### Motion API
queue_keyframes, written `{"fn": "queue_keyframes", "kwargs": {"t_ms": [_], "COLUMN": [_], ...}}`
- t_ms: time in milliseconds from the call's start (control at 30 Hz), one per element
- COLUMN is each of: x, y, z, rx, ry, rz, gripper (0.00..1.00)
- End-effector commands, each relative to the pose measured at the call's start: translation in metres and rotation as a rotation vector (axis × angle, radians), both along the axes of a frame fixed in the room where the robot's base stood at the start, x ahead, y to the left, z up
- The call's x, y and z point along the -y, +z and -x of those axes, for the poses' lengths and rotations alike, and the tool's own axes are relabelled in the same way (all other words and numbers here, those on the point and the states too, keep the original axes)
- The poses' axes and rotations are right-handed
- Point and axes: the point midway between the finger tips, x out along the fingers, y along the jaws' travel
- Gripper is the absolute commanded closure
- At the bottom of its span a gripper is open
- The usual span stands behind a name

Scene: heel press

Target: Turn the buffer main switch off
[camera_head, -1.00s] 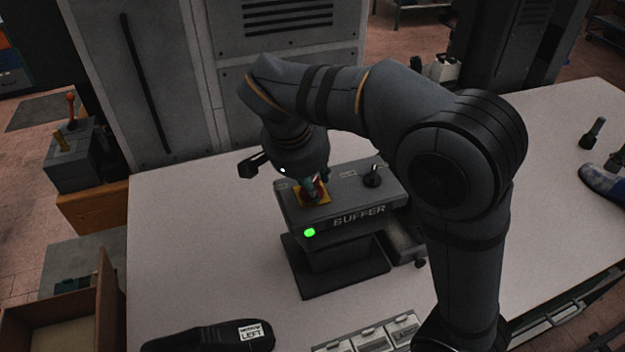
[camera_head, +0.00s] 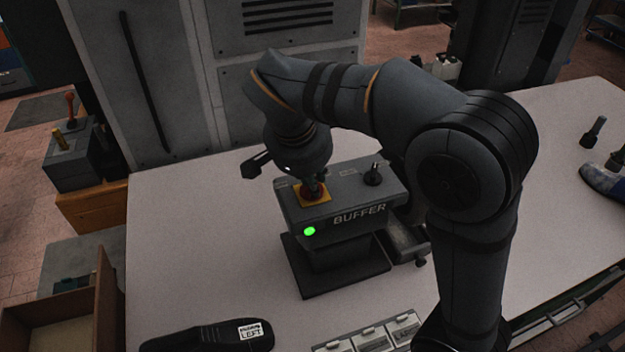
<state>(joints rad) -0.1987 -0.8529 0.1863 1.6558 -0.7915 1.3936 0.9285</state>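The buffer control box (camera_head: 340,218) stands on the table, a grey box on a dark base with "BUFFER" on its front. A green lamp (camera_head: 309,231) glows on its front left. A red knob on a yellow plate (camera_head: 316,197) sits on top at the left. A black rotary switch (camera_head: 373,175) stands on top at the right. My gripper (camera_head: 313,186) points down right over the red knob, its fingertips at or just above it. Whether the fingers touch the knob or how far apart they are cannot be made out.
A dark shoe sole marked LEFT (camera_head: 215,338) lies at the front of the table. A tray with labelled compartments (camera_head: 370,338) is at the front edge. A blue-grey shoe (camera_head: 603,184) lies at the right. The table left of the box is clear.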

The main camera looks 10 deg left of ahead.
Motion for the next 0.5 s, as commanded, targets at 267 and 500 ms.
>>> {"fn": "queue_keyframes", "kwargs": {"t_ms": [267,500], "x": [0.0016,0.0032], "y": [-0.0028,-0.0014], "z": [-0.0020,-0.0037], "rx": [0.003,0.004], "ry": [0.200,0.426], "rz": [-0.005,-0.004], "gripper": [1.00,1.00]}}
